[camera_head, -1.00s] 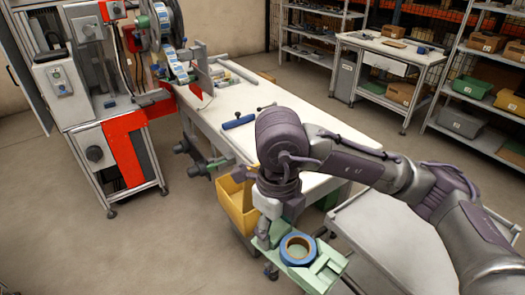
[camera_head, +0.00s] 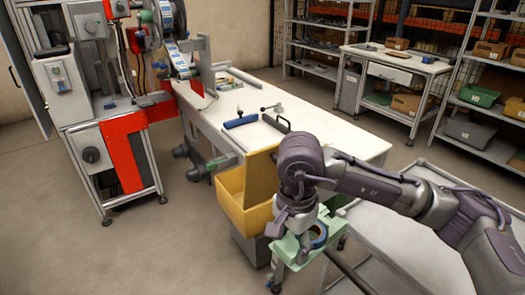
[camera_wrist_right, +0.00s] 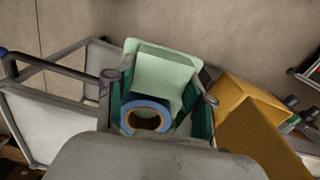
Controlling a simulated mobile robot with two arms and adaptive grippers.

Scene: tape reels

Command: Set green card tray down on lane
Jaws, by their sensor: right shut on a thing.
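The green card tray (camera_head: 288,245) is a pale green holder at the lower middle of the head view. My right gripper (camera_head: 292,232) is shut on it and holds it up beside the yellow bin. A blue-rimmed tape reel (camera_head: 319,237) sits in the tray; the arm hides part of both. I cannot tell which surface is the lane. My left gripper is not in view.
A yellow bin (camera_head: 232,205) stands just left of the tray. A white worktable (camera_head: 335,135) behind carries a blue roller (camera_head: 240,121). A grey-white cart (camera_head: 400,230) is at the right. A labelling machine (camera_head: 100,110) stands at the left. Floor at lower left is clear.

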